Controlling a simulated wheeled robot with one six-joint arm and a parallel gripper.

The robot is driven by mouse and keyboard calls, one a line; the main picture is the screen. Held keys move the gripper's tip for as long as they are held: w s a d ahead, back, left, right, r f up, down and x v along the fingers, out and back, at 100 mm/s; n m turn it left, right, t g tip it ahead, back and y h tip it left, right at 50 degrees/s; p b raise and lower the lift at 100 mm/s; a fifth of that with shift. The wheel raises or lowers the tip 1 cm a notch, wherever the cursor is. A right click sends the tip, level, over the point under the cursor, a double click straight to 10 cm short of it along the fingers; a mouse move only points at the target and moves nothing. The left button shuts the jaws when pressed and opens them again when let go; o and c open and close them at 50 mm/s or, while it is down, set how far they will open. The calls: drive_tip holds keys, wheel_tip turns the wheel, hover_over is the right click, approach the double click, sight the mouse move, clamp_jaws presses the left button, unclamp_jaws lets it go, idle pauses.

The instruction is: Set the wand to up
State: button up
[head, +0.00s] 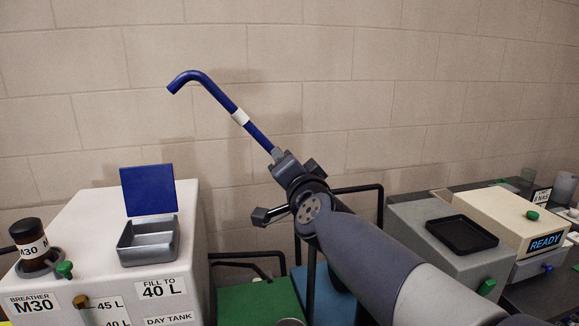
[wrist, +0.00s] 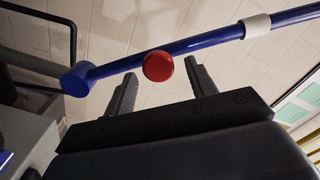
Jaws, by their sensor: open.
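The wand is a blue bent tube (head: 215,93) with a white band. In the head view it slants from a hooked tip at upper left down to a grey block (head: 286,165) beside my wrist. In the wrist view the blue tube (wrist: 190,44) crosses beyond the fingertips. A red round knob (wrist: 158,66) shows in front of it, between the fingers in the picture. My gripper (wrist: 161,72) is open; no contact is visible. In the head view my arm hides the wand's lower end, and the fingers are not clear.
A white day tank cabinet (head: 105,245) with a blue-lidded grey tray (head: 147,240) stands at left. Green (head: 258,303) and blue boxes stand behind my arm. At right are a grey unit with a black tray (head: 462,235) and a cream READY box (head: 500,215). The wall is behind.

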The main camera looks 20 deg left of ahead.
drive_tip(key=p+v, duration=0.1)
drive_tip(key=v, duration=0.9)
drive_tip(key=shift+s+d, duration=0.3)
drive_tip(key=b+x, duration=0.1)
drive_tip(key=x, duration=1)
drive_tip(key=shift+s+a+f, duration=0.1)
drive_tip(key=shift+s, duration=0.1)
